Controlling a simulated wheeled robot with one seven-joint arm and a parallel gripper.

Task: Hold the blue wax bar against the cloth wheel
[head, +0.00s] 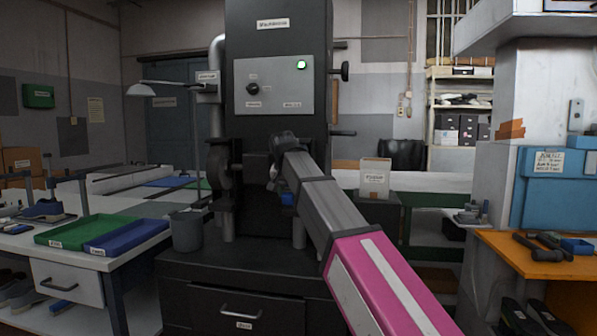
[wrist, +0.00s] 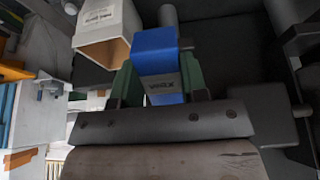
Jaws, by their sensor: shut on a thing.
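The blue wax bar (wrist: 156,50), with dark lettering on its near end, sits between the two green fingers of my gripper (wrist: 160,76) in the wrist view. My gripper is shut on it. In the head view only a small blue part of the bar (head: 287,199) shows below my gripper (head: 279,184), in front of the black machine. A dark round wheel (head: 220,166) stands on the machine's left side, apart from the bar; I cannot tell whether it is cloth. My arm hides part of the machine's right side.
The machine's panel (head: 273,86) has a lit green button. A grey bin (head: 187,231) stands at the machine's left front. Green (head: 75,233) and blue (head: 125,237) trays lie on the left bench. A cream box (head: 375,178) stands to the right; it also shows in the wrist view (wrist: 104,22).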

